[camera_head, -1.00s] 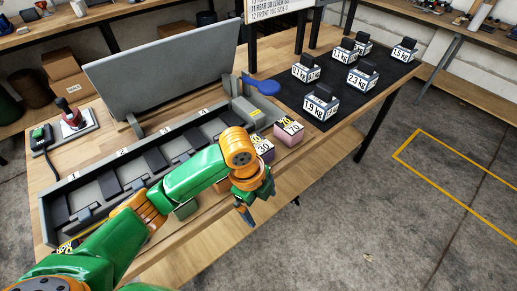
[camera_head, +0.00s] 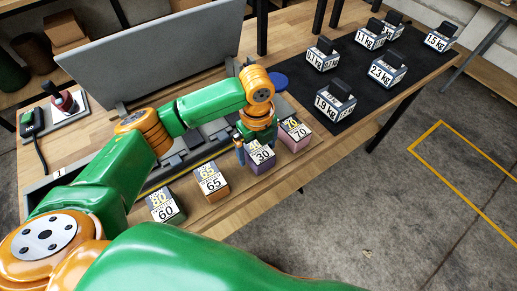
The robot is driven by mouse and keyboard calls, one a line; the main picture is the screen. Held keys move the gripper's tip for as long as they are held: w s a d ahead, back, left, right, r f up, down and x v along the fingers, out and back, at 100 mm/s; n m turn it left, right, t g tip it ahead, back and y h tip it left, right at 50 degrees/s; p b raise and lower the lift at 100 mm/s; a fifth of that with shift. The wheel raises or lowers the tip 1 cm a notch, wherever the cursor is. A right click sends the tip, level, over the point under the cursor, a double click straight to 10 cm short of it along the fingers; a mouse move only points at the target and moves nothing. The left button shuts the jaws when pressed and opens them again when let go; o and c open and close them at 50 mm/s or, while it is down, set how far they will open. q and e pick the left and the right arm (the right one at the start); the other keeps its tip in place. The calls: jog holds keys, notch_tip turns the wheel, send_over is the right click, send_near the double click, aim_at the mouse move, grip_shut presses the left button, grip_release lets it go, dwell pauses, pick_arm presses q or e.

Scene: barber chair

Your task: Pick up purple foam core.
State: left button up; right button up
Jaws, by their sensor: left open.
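The purple foam core (camera_head: 262,164), a small block with a white top label reading 30, sits on the front strip of the wooden workbench. My left gripper (camera_head: 256,146) points down right at it, with fingers at its back side and partly over its top. The gripper is open; I cannot tell whether the fingers touch the block. The gripper hides the back part of the block. My right gripper is out of view.
A pink core (camera_head: 295,134) labelled 70 stands close on the right. An orange core (camera_head: 211,182) and a green core (camera_head: 165,206) stand to the left. Behind is the grey long case with its raised lid (camera_head: 150,60). Labelled weights (camera_head: 335,103) stand on a black mat.

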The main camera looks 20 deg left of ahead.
pick_arm(q)
jog(key=shift+s+f, duration=0.1)
jog(key=shift+f, duration=0.95)
jog(key=shift+w+f, duration=0.2)
jog(key=shift+w, duration=0.3)
jog(key=shift+s+r, duration=0.1)
jog(key=shift+s, duration=0.1)
jog(key=c, duration=1.3)
jog(key=shift+w, duration=0.1)
jog(key=shift+c, duration=0.2)
